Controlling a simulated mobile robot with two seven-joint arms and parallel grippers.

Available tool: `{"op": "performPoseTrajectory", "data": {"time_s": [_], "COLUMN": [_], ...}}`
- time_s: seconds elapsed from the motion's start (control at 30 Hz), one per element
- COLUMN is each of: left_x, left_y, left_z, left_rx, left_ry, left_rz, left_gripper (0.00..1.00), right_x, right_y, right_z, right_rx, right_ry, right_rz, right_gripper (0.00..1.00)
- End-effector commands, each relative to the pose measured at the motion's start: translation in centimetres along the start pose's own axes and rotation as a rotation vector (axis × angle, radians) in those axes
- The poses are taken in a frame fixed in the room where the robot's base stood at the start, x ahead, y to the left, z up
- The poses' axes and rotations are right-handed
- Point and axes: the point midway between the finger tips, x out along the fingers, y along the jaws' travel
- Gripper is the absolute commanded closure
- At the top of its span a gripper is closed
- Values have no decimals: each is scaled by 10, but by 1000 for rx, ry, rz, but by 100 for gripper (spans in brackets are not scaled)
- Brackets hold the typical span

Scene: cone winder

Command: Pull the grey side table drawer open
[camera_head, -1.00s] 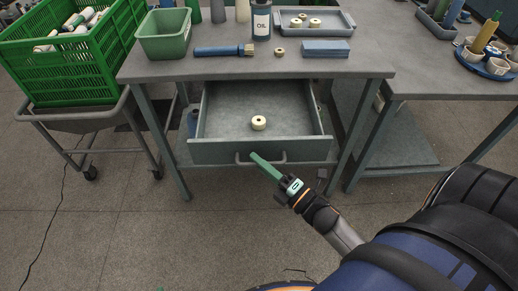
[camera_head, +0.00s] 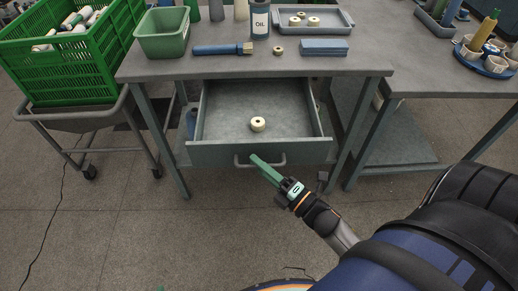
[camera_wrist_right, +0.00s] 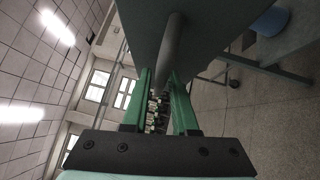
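The grey side table drawer (camera_head: 262,152) stands well out from under the table top, with its inside exposed. A cream ring-shaped piece (camera_head: 258,124) lies on its floor. The drawer's bar handle (camera_head: 276,161) is on the middle of the front panel. The actual contact is partly hidden.
The table top (camera_head: 225,68) carries a green bin (camera_head: 162,45), an oil container (camera_head: 261,22), a blue block (camera_head: 323,47) and a tray (camera_head: 340,30). A green crate (camera_head: 60,75) on a cart is at left. The floor before the drawer is mostly clear.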

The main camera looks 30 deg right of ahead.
Motion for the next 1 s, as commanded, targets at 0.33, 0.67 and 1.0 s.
{"op": "performPoseTrajectory", "data": {"time_s": [0.33, 0.67, 1.0], "left_x": [2, 3, 2], "left_y": [-1, -2, -3], "left_z": [4, 4, 3], "left_rx": [0, 2, 2], "left_ry": [-3, -1, 0], "left_rz": [-1, -4, -4], "left_gripper": [50, 50, 50], "right_x": [-64, -116, -123], "right_y": [-2, -1, 0], "right_z": [0, 0, 0], "right_rx": [2, 0, 0], "right_ry": [-1, -2, -1], "right_rz": [-6, -3, -1], "right_gripper": [73, 73, 73]}}
